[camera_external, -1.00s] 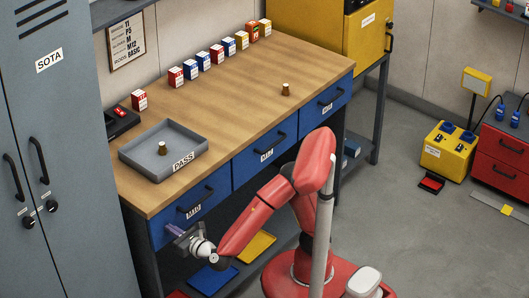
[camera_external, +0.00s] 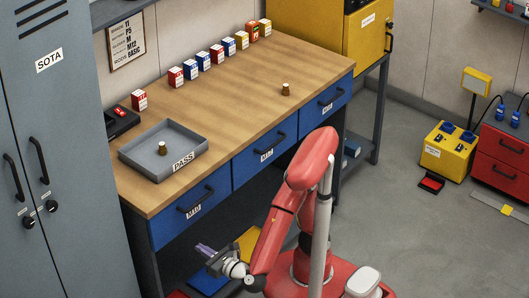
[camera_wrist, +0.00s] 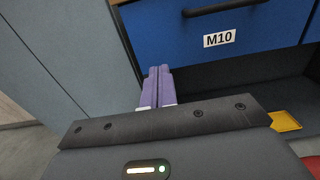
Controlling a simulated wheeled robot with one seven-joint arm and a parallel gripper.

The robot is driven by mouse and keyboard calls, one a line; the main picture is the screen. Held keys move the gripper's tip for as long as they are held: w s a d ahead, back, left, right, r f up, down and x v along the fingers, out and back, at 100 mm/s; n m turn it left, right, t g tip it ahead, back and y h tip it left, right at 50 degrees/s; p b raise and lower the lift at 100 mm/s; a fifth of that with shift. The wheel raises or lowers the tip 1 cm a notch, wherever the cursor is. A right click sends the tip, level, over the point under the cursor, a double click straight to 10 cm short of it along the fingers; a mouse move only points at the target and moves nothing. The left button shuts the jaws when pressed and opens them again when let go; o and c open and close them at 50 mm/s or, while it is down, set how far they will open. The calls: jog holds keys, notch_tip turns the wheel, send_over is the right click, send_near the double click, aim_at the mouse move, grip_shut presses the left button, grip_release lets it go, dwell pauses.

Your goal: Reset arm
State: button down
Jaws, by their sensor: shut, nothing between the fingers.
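My red arm is folded down in front of the workbench. My gripper (camera_external: 207,251) is low, below the level of the drawers and in front of the open space under the bench. In the wrist view, its purple fingers (camera_wrist: 160,86) are together with nothing between them. They point toward the blue drawer front (camera_wrist: 240,32) labelled M10.
Another such part (camera_external: 286,89) stands on the bench. Grey lockers (camera_external: 60,150) stand at the left. Several small boxes line the bench's back.

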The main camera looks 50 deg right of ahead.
jog(key=w+d+f+m+g+h, duration=0.2)
jog(key=w+d+m+g+h, duration=0.15)
jog(key=w+d+m, duration=0.45)
jog(key=w+d+f+m+g+h, duration=0.1)
jog(key=w+d+m+g+h, duration=0.25)
jog(key=d, duration=0.85)
jog(key=s+d+f+m+g+y+p, duration=0.1)
jog(key=s+d+m+g+y, duration=0.1)
jog(key=d+m, duration=0.8)
jog(key=s+d+f+m+g+y+p, duration=0.1)
jog(key=s+d+m+g+y+p, duration=0.1)
jog(key=d+m+y, duration=0.3)
jog(key=s+d+m+g, duration=0.1)
jog(key=d+m, duration=0.3)
jog(key=m, duration=0.5)
jog(key=shift+d, duration=0.35)
jog(key=shift+s+m, duration=0.1)
jog(key=shift+m, duration=0.15)
